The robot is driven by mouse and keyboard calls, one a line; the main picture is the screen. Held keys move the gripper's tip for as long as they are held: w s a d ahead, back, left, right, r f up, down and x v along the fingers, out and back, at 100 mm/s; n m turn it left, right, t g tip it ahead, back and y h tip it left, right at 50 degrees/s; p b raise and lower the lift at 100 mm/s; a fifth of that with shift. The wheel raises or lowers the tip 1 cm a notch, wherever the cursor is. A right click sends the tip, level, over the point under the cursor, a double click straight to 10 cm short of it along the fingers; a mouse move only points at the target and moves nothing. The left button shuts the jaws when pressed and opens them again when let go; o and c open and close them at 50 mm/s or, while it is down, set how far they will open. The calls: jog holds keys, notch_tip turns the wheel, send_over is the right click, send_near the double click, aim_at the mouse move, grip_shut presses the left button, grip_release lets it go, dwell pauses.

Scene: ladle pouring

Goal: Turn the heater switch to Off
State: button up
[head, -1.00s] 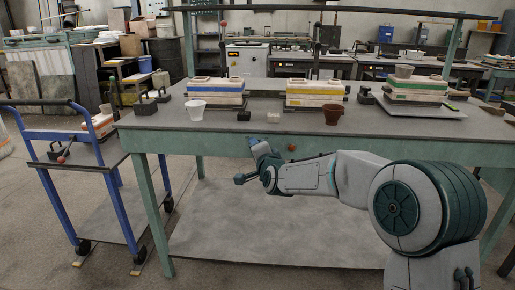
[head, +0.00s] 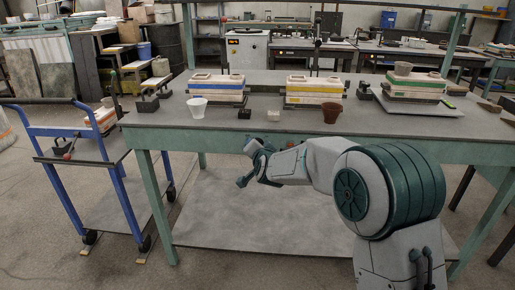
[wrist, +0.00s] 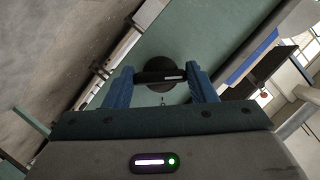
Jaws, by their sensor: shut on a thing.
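The heater switch is a round black knob (wrist: 158,62) with a raised bar across it and a pale mark on the bar. It sits on a green panel (wrist: 205,30) in the wrist view. My gripper (wrist: 160,76) has its blue fingers at the two ends of the bar and is shut on it. The bar lies almost level across the wrist picture. In the head view my gripper (head: 248,165) is at the front edge of the green workbench (head: 375,143), and the switch cannot be made out there.
On the bench stand a white cup (head: 197,108), a brown cup (head: 332,112) and mould stacks with blue (head: 217,86), yellow (head: 314,91) and green (head: 415,85) bands. A blue cart (head: 90,143) stands at left. A lower shelf (head: 290,222) lies under the bench.

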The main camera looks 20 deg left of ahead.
jog(key=o, duration=1)
jog(key=p+v, duration=0.1)
jog(key=v, duration=1.2)
jog(key=shift+s+d, duration=0.1)
jog(key=shift+s, duration=0.3)
jog(key=shift+r, duration=0.1)
